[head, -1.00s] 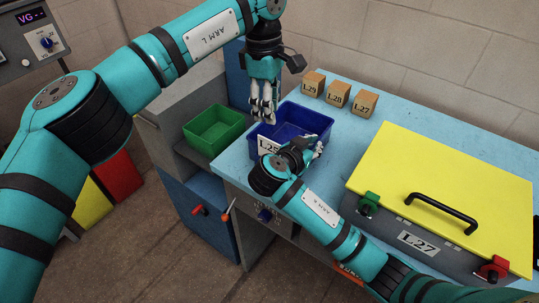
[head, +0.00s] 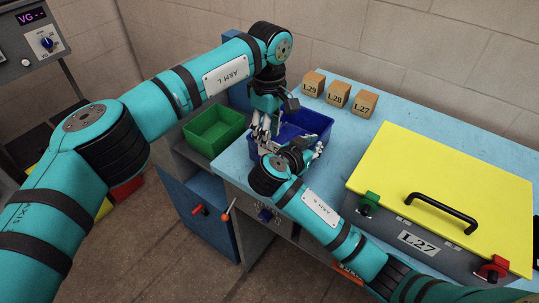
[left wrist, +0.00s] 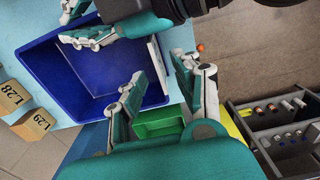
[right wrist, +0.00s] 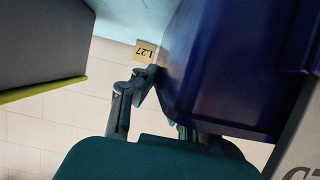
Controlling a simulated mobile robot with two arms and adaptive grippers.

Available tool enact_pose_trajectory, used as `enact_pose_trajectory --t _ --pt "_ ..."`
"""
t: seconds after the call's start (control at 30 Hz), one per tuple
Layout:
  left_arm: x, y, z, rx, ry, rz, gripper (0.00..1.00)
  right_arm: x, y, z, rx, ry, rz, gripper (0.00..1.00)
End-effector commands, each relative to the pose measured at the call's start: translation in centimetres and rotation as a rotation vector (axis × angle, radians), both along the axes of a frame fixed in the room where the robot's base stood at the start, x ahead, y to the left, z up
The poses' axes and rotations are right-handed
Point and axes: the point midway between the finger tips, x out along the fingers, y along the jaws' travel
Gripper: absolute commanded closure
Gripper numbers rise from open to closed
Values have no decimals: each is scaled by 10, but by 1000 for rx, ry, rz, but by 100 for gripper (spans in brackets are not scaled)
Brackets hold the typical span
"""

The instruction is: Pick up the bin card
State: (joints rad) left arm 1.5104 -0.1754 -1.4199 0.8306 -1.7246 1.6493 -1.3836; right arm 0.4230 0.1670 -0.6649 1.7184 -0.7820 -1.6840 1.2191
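The bin card is the white card on the front of the blue bin (head: 316,121). In the left wrist view the card (left wrist: 156,60) is a thin, nearly edge-on strip along the bin's wall; in the head view the grippers mostly cover it. Part of its lettered face (right wrist: 303,150) fills the lower right corner of the right wrist view. My left gripper (head: 262,136) is open above the card's edge, its fingers apart and empty in the left wrist view (left wrist: 162,72). My right gripper (head: 314,151) is at the bin's near right side, fingers apart; the bin hides one finger.
A green bin (head: 214,130) stands left of the blue bin. Wooden blocks L.29 (head: 313,85), L.28 (head: 338,95) and L.27 (head: 364,104) sit behind on the blue bench (head: 405,112). A yellow-lidded box (head: 440,175) with a black handle fills the right side.

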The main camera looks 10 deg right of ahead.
Motion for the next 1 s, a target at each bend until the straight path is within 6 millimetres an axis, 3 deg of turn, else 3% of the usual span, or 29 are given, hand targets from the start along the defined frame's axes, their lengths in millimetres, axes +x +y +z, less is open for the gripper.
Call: enact_pose_trajectory --t 0.17,0.4,0.67,1.0 --pt "2 -1 -28 1 4 1 68 0 0 0 0 0 0 100" --pt "2 -1 -32 0 0 1 68 0 0 0 0 0 0 100" --pt "2 -1 -32 0 0 1 100 0 0 0 0 0 0 100" --pt "2 -1 -31 -1 -1 1 100 0 0 0 0 0 0 100"
